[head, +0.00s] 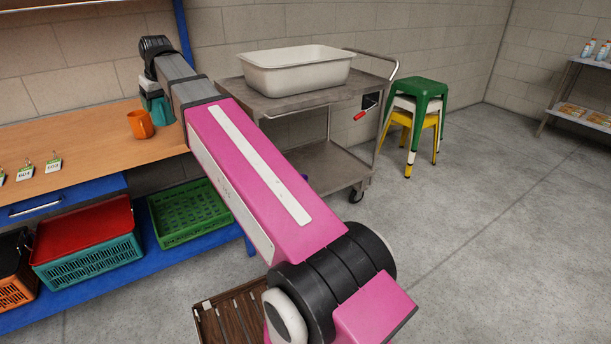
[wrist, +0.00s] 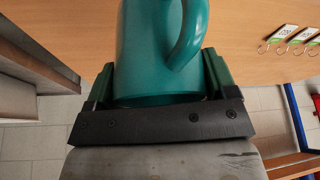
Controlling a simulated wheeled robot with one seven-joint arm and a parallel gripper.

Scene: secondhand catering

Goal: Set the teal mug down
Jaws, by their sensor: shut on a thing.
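The teal mug (wrist: 150,45) fills the upper middle of the wrist view, with its handle on the right side. My gripper (wrist: 160,82) is shut on it, one green finger on each side. In the head view the teal mug (head: 160,110) shows partly behind my arm, beside the right end of the wooden worktop (head: 75,145). My gripper (head: 148,88) is at the mug there, partly hidden. I cannot tell whether the mug's base touches the worktop.
An orange mug (head: 140,124) stands on the worktop just left of the teal mug. Small tags (head: 53,163) lie further left. A steel cart (head: 285,101) with a white tub (head: 296,72) stands to the right. Crates (head: 187,215) sit on the blue shelf below.

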